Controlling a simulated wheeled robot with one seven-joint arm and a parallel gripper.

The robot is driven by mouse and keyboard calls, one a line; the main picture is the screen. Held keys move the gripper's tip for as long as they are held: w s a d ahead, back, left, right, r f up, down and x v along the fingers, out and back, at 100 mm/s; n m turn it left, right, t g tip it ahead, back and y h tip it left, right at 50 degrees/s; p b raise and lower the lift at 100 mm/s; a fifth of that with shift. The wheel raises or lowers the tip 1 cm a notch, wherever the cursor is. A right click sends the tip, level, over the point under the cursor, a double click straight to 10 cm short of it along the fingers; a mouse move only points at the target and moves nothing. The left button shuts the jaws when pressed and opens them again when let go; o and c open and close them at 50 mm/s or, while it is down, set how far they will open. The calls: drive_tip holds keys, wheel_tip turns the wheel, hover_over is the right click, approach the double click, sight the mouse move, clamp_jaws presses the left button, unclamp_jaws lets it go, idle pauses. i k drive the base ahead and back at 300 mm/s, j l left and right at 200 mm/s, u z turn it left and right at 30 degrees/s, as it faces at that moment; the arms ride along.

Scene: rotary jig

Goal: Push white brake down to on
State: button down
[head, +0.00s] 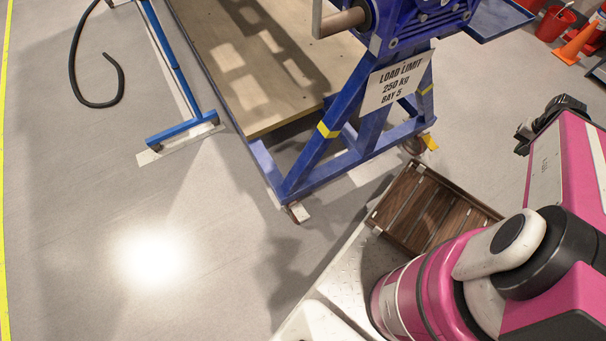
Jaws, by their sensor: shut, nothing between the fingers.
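A small white tab (302,213), which looks like the white brake, sits at the caster under the near corner of the blue stand (262,165). It is small, and I cannot tell whether it is up or down. The black end of my arm, which looks like my gripper (523,138), shows at the right edge, partly behind my pink arm. It looks shut and empty, high up and well apart from the white tab.
A yellow tab (431,142) is at the stand's right caster. A slatted wooden tray (420,207) sits on my base in front. A crank with a wooden grip (342,21) sticks out above. An orange cone (578,42) stands far right.

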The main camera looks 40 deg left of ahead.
sight(300, 213)
drive_tip(key=k+u, duration=0.1)
drive_tip(key=k, duration=0.5)
drive_tip(key=k+j+u, duration=0.1)
drive_tip(key=k, duration=0.45)
drive_tip(key=u, duration=1.8)
drive_tip(key=l+u, duration=0.4)
drive_tip(key=l, duration=0.3)
drive_tip(key=k+l+u, duration=0.1)
drive_tip(key=l+u, duration=0.35)
drive_tip(key=l, duration=0.2)
drive_tip(key=k+l, duration=0.1)
drive_tip(key=l, duration=0.15)
drive_tip(key=k+l+u, duration=0.1)
drive_tip(key=l, duration=0.3)
drive_tip(key=k+j, duration=0.2)
drive_tip(key=j+z, duration=0.05)
drive_tip(key=j, duration=0.05)
